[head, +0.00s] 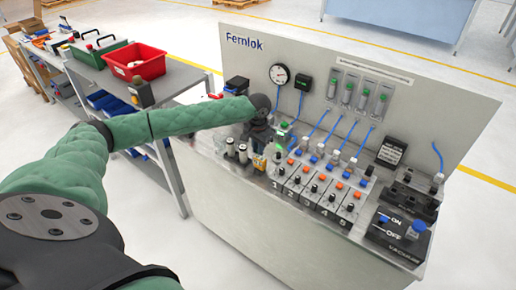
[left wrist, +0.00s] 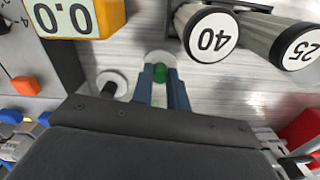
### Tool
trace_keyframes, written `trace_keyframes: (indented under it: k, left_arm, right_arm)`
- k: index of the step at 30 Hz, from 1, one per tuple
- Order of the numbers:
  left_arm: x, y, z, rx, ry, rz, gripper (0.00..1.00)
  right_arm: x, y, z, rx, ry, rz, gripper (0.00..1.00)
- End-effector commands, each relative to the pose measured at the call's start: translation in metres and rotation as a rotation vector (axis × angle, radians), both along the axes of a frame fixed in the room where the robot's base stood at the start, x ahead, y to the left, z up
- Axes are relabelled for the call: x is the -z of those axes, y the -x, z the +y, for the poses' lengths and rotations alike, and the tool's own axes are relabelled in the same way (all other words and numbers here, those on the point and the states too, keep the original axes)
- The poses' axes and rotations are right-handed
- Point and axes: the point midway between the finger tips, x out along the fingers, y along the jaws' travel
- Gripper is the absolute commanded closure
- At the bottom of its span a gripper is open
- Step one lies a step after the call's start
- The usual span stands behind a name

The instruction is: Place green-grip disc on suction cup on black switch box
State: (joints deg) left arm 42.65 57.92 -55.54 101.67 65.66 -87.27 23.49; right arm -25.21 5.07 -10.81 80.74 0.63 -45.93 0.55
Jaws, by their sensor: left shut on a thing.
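My left gripper (left wrist: 160,88) is shut on the green grip (left wrist: 160,73) of a small pale disc (left wrist: 159,57), low over the metal worktop. In the head view my left gripper (head: 260,140) is at the left part of the bench, and the disc is hidden there. The black switch box (head: 398,241), marked ON and OFF, stands at the bench's right end, well away from the gripper. A blue cup-like part (head: 418,228) sits on its top; I cannot tell for sure that it is the suction cup. My right gripper is not in view.
A black-grip disc (left wrist: 112,86) lies beside the left fingers. Cylinders marked 40 (left wrist: 211,34) and 25 (left wrist: 296,50) and a yellow meter (left wrist: 84,17) stand close by. A numbered valve row (head: 318,190) and blue hoses lie between gripper and switch box. The backboard (head: 440,110) rises behind.

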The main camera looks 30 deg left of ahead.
Motion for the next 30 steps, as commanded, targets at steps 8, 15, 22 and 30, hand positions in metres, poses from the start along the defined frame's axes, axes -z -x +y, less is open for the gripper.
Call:
trace_keyframes:
  k: [8,15,22,30]
  left_arm:
    - [0.001,0.000,0.000,0.000,0.000,0.000,0.62]
    - [0.001,0.000,0.000,0.000,0.000,0.000,0.62]
    - [-0.015,-0.001,0.000,0.000,0.000,-0.002,0.62]
    - [-0.064,-0.001,0.000,0.001,0.001,-0.004,0.62]
  right_arm:
    - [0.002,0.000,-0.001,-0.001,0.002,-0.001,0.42]
    - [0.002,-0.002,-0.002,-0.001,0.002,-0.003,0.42]
    - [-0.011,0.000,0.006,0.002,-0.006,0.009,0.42]
    - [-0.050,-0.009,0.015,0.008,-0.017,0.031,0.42]
